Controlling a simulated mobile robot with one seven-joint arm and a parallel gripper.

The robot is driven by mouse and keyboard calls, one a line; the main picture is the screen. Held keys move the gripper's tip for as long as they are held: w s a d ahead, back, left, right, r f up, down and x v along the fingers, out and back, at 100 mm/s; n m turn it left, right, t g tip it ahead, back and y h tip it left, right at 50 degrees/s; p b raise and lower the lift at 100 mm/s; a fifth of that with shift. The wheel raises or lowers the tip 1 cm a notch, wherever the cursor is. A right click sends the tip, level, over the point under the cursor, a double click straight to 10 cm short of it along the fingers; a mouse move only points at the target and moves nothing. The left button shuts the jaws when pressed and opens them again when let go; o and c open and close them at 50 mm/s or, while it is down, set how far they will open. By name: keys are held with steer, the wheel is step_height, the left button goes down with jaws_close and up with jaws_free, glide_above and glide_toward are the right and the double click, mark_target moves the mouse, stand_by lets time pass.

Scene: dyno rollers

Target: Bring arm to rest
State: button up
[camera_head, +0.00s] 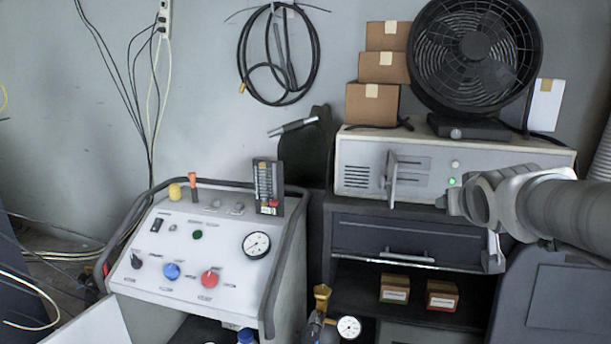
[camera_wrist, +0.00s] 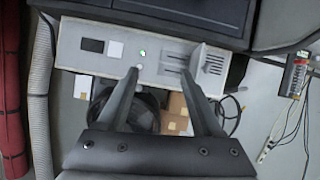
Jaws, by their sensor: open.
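My arm reaches in from the right in the camera_head view, with my gripper (camera_head: 472,230) in front of the right part of a cream control box (camera_head: 358,165). In the camera_wrist view my gripper (camera_wrist: 160,73) has two dark fingers spread well apart with nothing between them. The cream box also shows in this view (camera_wrist: 72,60), upside down beyond the fingertips. A lit green button (camera_head: 452,182) and an upright flat lever (camera_head: 391,178) are on its front. I cannot tell the exact gap between fingertips and box.
A black fan (camera_head: 475,55) and stacked cardboard boxes (camera_head: 372,103) stand on the cream box. Below are a dark drawer (camera_head: 385,240) and a shelf with two small boxes (camera_head: 442,296). A console (camera_head: 190,255) with knobs and a gauge stands left. A hose (camera_head: 243,60) hangs on the wall.

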steer(key=s+a+f+n+g+y, duration=0.1)
steer(key=s+a+f+g, duration=0.1)
steer(key=s+a+f, duration=0.45)
steer(key=s+a+f+g+y, duration=0.2)
steer(key=s+a, duration=0.1)
steer(key=s, duration=0.6)
steer(key=s+a+f+n+g+y, duration=0.1)
steer(key=s+a+f+g, duration=0.25)
steer(key=s, duration=0.35)
step_height(320, 180, up, 17)
steer(key=p, duration=1.6)
steer(key=shift+a+t+p, duration=0.2)
steer(key=shift+t+p, duration=0.2)
steer(key=shift+t, duration=0.05)
steer(key=shift+w, duration=0.15)
